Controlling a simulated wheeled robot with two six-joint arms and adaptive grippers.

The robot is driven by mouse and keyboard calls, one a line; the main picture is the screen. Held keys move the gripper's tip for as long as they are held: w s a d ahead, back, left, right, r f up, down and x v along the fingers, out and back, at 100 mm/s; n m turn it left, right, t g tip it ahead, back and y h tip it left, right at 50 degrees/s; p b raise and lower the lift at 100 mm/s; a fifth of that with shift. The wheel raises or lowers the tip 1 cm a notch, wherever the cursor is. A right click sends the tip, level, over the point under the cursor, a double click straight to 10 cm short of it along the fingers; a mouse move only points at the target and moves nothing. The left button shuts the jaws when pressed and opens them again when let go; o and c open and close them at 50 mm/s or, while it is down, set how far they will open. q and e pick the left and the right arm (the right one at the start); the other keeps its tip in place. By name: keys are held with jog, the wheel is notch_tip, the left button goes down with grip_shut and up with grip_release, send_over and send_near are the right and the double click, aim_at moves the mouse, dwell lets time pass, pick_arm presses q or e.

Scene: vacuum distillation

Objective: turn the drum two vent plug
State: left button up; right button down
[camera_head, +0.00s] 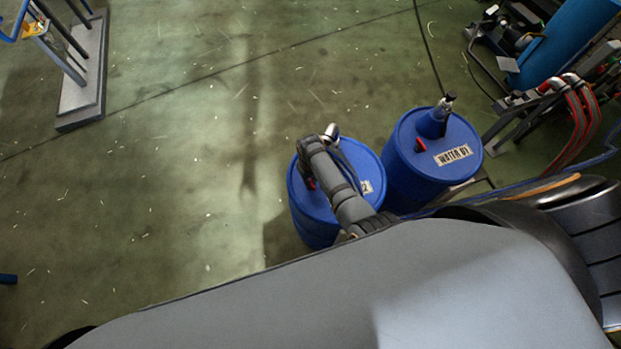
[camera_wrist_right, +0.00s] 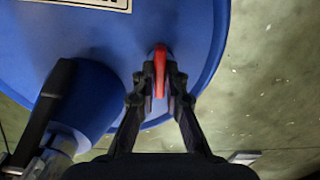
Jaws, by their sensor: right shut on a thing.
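The red vent plug (camera_wrist_right: 160,72) stands on the top of a blue drum (camera_wrist_right: 200,30), near its rim. In the wrist view the black fingers of my right gripper (camera_wrist_right: 161,82) are closed on the plug, one on each side. In the head view this is the left drum (camera_head: 299,214), with a white label (camera_head: 366,187) that shows a 2; my arm covers much of its top. Only a bit of the red plug (camera_head: 311,184) shows beside my right gripper (camera_head: 307,179). My left gripper is not in view.
A second blue drum (camera_head: 402,185), labelled WATER 01, stands close on the right with its own red plug (camera_head: 420,146). A black-handled fitting (camera_wrist_right: 43,115) rises beside my gripper. Red hoses (camera_head: 580,120) lie further right.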

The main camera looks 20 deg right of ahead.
jog(key=n+p, duration=0.1)
jog(key=n, duration=0.1)
jog(key=shift+r+n+p, duration=0.2)
jog(key=shift+n+p, duration=0.1)
jog(key=shift+p, duration=0.05)
jog(key=n+p, duration=0.1)
jog(key=n, duration=0.1)
jog(key=shift+n, duration=0.4)
jog(key=n+p, duration=0.2)
jog(key=n, duration=0.3)
jog(key=shift+f, duration=0.1)
jog(key=n+p, duration=0.1)
jog(key=n, duration=0.4)
jog(key=shift+n, duration=0.4)
jog(key=n+p, duration=0.1)
jog(key=n, duration=0.4)
jog(key=shift+f+n, duration=0.1)
jog(key=shift+n, duration=0.3)
jog(key=c, duration=1.4)
grip_release()
